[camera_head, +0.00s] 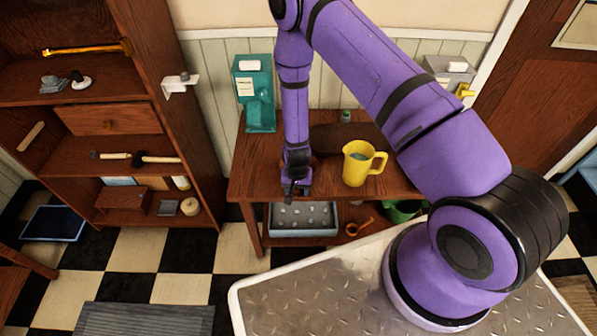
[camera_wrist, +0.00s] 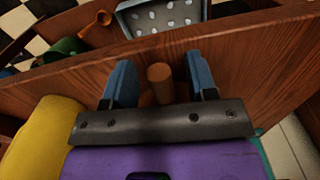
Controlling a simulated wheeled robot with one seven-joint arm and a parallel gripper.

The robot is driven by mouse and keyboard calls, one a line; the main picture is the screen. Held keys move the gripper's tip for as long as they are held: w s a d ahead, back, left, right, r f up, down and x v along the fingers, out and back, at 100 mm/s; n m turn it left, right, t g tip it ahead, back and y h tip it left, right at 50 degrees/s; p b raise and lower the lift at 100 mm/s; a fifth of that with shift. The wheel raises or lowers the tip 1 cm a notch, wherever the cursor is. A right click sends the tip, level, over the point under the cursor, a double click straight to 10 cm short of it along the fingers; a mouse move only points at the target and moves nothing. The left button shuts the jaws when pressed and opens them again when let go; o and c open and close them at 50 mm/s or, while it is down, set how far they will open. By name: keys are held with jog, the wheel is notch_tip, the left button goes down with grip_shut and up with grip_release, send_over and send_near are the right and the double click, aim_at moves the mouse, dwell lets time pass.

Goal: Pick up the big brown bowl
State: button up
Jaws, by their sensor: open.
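My gripper (camera_head: 297,187) points down at the front of the wooden side table (camera_head: 243,180). In the wrist view, its two blue fingers (camera_wrist: 160,68) are spread apart. A brown cylinder-like piece (camera_wrist: 160,84) shows between them; I cannot tell whether it is part of a bowl or touches a finger. In the head view, a wide dark brown shape (camera_head: 338,137) lies at the back of the tabletop, partly hidden by my arm and the pitcher. I cannot tell for certain that it is the big brown bowl.
A yellow pitcher (camera_head: 356,165) stands right of my gripper. A teal dispenser (camera_head: 257,92) is behind on the left. The lower shelf holds a grey tray (camera_head: 304,231), an orange scoop-like item (camera_head: 353,228) and a green container (camera_head: 400,212). A tall shelf unit (camera_head: 167,95) stands left.

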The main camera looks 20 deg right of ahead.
jog(key=shift+f, duration=0.3)
jog(key=shift+c, duration=0.2)
grip_shut()
jog(key=shift+r, duration=0.15)
